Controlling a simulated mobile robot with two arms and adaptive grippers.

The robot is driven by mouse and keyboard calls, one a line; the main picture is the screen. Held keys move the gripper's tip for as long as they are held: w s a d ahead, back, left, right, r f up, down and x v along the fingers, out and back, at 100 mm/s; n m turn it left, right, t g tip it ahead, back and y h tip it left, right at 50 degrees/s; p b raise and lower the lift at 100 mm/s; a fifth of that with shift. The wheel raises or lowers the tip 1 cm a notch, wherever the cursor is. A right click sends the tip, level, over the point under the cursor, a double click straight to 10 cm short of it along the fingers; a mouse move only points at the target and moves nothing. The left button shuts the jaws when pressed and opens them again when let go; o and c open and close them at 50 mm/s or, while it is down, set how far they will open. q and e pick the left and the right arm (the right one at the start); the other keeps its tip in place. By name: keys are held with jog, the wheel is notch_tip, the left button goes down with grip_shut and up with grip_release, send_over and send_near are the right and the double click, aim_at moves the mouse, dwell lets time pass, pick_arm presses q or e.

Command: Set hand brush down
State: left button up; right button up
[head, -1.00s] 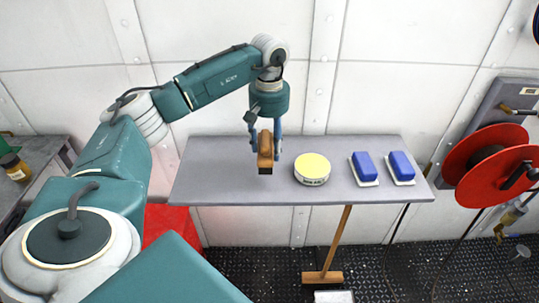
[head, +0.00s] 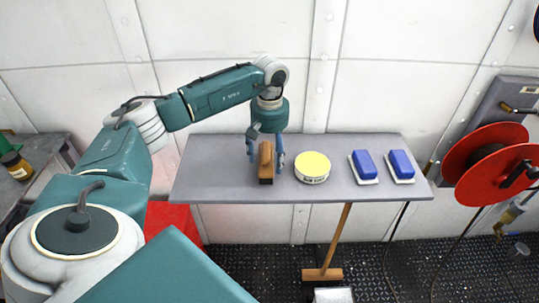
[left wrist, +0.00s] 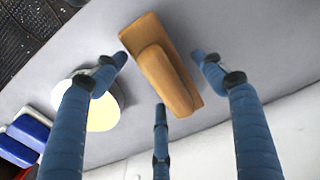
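The hand brush (head: 265,158), with a wooden back and dark bristles, rests on the grey shelf table (head: 215,180), left of the round tin. My left gripper (head: 265,158) is above and around it, its fingers spread. In the left wrist view the brush (left wrist: 163,68) lies between the three blue fingers (left wrist: 160,75), with gaps showing at each side, so the gripper is open and holds nothing. The brush's underside is hidden in that view. My right gripper is not in view.
A yellow-topped tin (head: 312,168) stands close to the right of the gripper. Two blue blocks on white bases (head: 364,167) (head: 401,166) sit further right. A red hose reel (head: 487,165) is at the right. A push broom (head: 336,245) leans at the table's front.

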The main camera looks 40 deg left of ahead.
pick_arm(q)
jog(key=shift+r, duration=0.55)
notch_tip(320, 180, up, 11)
jog(key=b, duration=0.2)
jog(key=shift+r, duration=0.15)
